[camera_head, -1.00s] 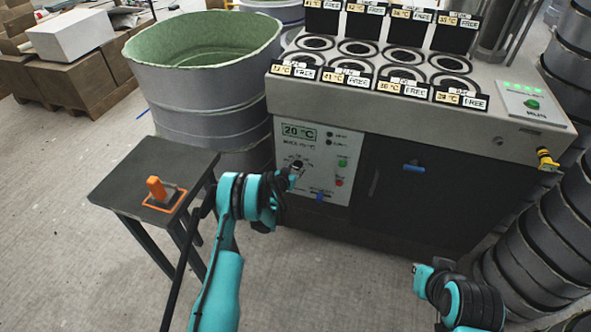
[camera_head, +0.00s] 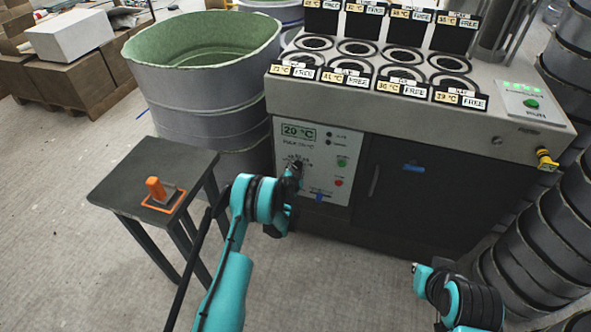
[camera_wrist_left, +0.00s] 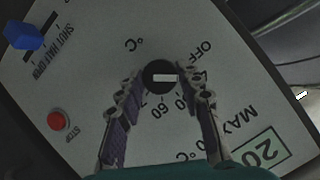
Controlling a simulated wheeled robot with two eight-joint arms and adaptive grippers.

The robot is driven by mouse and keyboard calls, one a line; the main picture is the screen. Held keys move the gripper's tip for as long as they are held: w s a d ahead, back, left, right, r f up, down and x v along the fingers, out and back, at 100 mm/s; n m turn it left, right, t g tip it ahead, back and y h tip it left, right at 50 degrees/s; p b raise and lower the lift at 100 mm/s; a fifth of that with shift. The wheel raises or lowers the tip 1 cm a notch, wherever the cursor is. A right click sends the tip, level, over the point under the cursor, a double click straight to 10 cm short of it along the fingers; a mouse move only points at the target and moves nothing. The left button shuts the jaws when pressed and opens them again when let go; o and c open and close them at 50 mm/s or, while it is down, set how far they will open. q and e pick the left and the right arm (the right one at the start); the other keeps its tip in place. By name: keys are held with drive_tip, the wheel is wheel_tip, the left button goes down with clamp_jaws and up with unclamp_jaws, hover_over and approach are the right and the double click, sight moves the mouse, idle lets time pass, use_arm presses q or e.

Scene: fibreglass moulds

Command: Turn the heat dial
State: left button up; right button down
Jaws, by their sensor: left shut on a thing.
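The heat dial (camera_wrist_left: 158,76) is a round black knob with a white bar, on the pale control panel (camera_head: 318,190) of the grey machine. In the left wrist view it sits between the two fingers of my left gripper (camera_wrist_left: 163,86), which is shut on it. In the head view my left gripper (camera_head: 294,172) is at the panel and covers most of the dial. Numbers and OFF are printed around the dial. The display (camera_head: 298,132) reads 20 °C. My right arm shows at the lower right; I cannot make out its fingers.
A red stop button (camera_wrist_left: 59,120) and a blue slider knob (camera_wrist_left: 24,35) are near the dial. A green button (camera_head: 342,163) is on the panel. A dark table (camera_head: 135,185) with an orange-handled tool (camera_head: 157,190) stands left. A large drum (camera_head: 205,95) stands behind it.

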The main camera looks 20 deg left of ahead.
use_arm(q)
drive_tip(key=m+y, duration=0.2)
drive_tip(key=m, duration=0.1)
drive_tip(key=shift+d+f+t, duration=0.1)
drive_tip(key=shift+d+t, duration=0.1)
drive_tip(key=shift+t, duration=0.1)
drive_tip(key=shift+m+t+y, duration=0.3)
drive_tip(key=shift+m+y, duration=0.4)
drive_tip(key=shift+m, duration=0.5)
drive_tip(key=o, duration=1.2)
drive_tip(key=shift+c, duration=0.2)
drive_tip(key=r, duration=0.9)
drive_tip(key=shift+s+a+r, duration=0.15)
drive_tip(key=shift+a, duration=0.05)
drive_tip(key=shift+d+r, duration=0.15)
drive_tip(key=shift+r, duration=0.2)
